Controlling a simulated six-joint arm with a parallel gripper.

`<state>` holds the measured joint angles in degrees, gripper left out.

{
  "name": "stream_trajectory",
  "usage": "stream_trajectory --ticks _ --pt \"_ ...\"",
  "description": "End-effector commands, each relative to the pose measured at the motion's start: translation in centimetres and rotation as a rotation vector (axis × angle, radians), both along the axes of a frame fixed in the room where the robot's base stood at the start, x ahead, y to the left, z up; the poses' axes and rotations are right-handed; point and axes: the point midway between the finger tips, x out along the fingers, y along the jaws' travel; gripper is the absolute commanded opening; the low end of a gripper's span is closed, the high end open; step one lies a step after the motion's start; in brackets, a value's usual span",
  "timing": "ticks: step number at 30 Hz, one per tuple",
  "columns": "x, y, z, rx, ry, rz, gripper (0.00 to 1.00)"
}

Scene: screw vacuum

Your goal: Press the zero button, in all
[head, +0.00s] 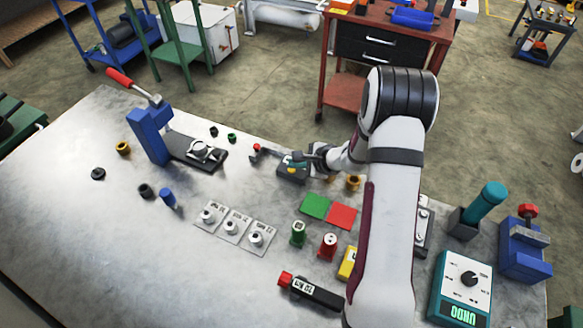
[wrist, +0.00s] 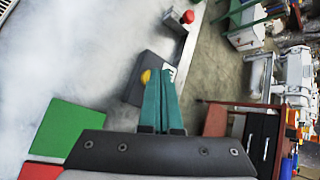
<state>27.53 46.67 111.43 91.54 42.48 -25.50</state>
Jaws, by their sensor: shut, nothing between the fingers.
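A dark box (head: 291,174) with a yellow button sits near the far edge of the metal table. In the wrist view the dark box (wrist: 137,92) shows its round yellow button (wrist: 145,76) and part of a white mark. I cannot read a zero label on it. My gripper (head: 291,158) is over the box, its teal fingers together and empty. In the wrist view the fingertips (wrist: 168,70) lie just right of the yellow button and cover part of the box. I cannot tell whether they touch it.
A bracket with a red knob (head: 257,148) stands just left of the box. Green (head: 314,206) and red (head: 341,216) squares lie in front of it. A blue press (head: 148,137) is further left. A teal meter (head: 460,290) is at the front right. The left table surface is mostly clear.

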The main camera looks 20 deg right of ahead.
Motion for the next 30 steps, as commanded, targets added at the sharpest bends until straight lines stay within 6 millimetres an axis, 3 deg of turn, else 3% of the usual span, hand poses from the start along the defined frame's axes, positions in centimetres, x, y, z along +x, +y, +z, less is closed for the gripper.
stream_trajectory --ticks 14,30 --pt "0.0 0.0 1.2 0.001 -0.001 -0.001 0.0" --pt "0.0 0.0 5.9 -0.002 -0.001 0.0 0.0"
